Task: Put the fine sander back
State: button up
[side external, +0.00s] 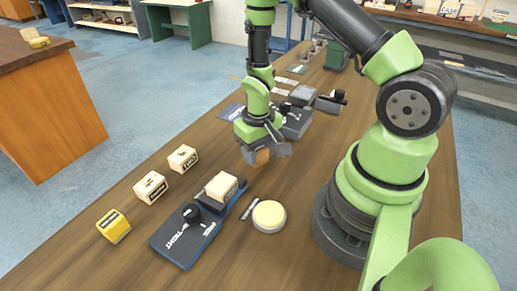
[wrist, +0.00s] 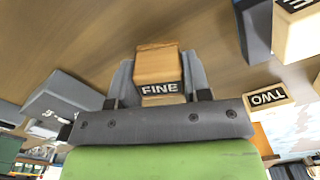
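The fine sander (wrist: 158,66) is a small wooden block with a black label reading FINE. In the wrist view it sits between the two grey fingers of my gripper (wrist: 160,82), which flank it closely on both sides. In the side view the wooden block (side external: 262,157) shows under my gripper (side external: 264,146), over the middle of the bench. Its exact height above the wood is hard to tell. A dark blue-grey board (side external: 182,238) with white lettering lies to the front left, and a pale block (side external: 221,187) sits on its rear part.
Two pale labelled blocks (side external: 150,187) (side external: 183,158) and a yellow block (side external: 113,226) stand along the left of the bench. A round cream disc (side external: 269,215) lies right of the board. Another grey fixture (side external: 297,122) is behind my gripper.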

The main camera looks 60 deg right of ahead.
jog(key=o, duration=0.4)
jog(key=shift+o, duration=0.2)
jog(key=s+a+r+t, duration=0.1)
jog(key=a+r+t, duration=0.1)
jog(key=r, duration=1)
jog(key=s+a+r+t, duration=0.1)
jog(key=s+a+r, duration=0.1)
jog(key=r, duration=0.9)
jog(key=s+a+r+t+y, duration=0.2)
jog(key=s+a+r+t, duration=0.2)
jog(key=s+r, duration=0.3)
jog(key=shift+s+a, duration=0.35)
jog(key=shift+a, duration=0.05)
